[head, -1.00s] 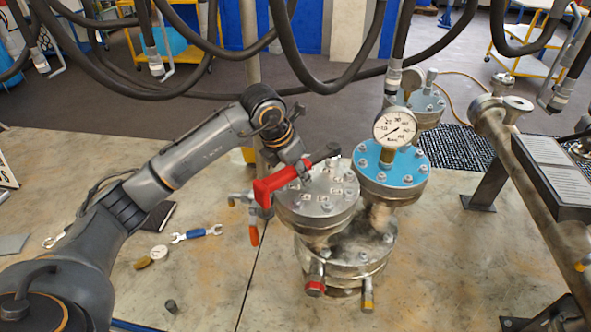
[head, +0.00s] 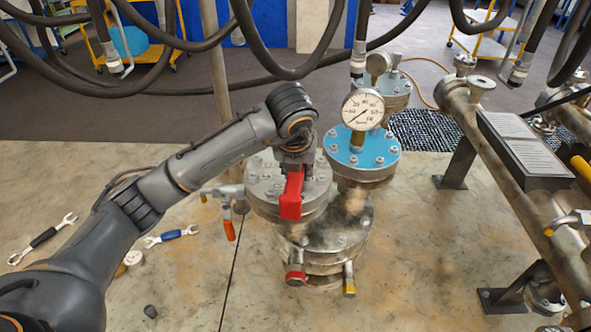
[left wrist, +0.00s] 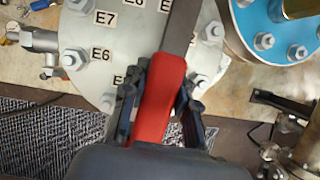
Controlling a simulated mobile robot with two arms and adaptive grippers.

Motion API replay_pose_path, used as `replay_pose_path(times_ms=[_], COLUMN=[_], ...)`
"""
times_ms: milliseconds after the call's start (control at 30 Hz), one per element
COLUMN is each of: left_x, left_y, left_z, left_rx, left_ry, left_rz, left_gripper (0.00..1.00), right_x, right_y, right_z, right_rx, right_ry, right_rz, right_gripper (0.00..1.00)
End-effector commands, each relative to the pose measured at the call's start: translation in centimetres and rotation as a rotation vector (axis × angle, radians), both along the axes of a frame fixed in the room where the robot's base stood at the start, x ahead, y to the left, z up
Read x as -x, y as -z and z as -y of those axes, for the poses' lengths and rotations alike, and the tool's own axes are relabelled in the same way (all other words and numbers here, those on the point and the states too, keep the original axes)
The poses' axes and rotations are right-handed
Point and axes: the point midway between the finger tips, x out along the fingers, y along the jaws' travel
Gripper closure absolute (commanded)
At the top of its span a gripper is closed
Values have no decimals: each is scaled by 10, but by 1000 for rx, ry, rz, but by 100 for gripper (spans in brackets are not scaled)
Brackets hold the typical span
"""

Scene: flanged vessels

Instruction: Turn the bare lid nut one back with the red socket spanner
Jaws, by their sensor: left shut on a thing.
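My left gripper (head: 296,166) is shut on the red socket spanner (head: 291,197) over the left grey lid (head: 262,187) of the flanged vessel. In the left wrist view the spanner's red handle (left wrist: 162,98) lies between my two fingers (left wrist: 160,110), and its dark shaft (left wrist: 180,30) runs up out of the frame. The socket end is not visible. The grey lid (left wrist: 130,40) carries labels E6 and E7 and a ring of nuts, including one beside E6 (left wrist: 73,59). I cannot tell which nut is bare. My right gripper is not in view.
A blue lid (head: 345,150) with a pressure gauge (head: 362,109) stands close right of the grey lid. An orange-handled valve (head: 229,228) sticks out left. Spanners (head: 171,236) lie on the floor at left. Hoses hang above; a pipe rack (head: 510,175) stands at right.

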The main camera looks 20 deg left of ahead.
Motion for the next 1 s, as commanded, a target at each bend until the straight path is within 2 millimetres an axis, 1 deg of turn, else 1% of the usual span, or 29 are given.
replay_pose_path(times_ms=[167,500,600,1000], left_x=[-1,-1,0,0], left_y=[-12,-50,-52,-51], left_z=[0,0,0,0], left_rx=[1,1,1,2], left_ry=[1,2,2,2], left_rz=[4,5,3,2], left_gripper=[100,100,100,100], right_x=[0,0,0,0], right_y=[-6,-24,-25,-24], right_z=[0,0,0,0], right_rx=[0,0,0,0], right_ry=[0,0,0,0], right_rz=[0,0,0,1], right_gripper=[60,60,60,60])
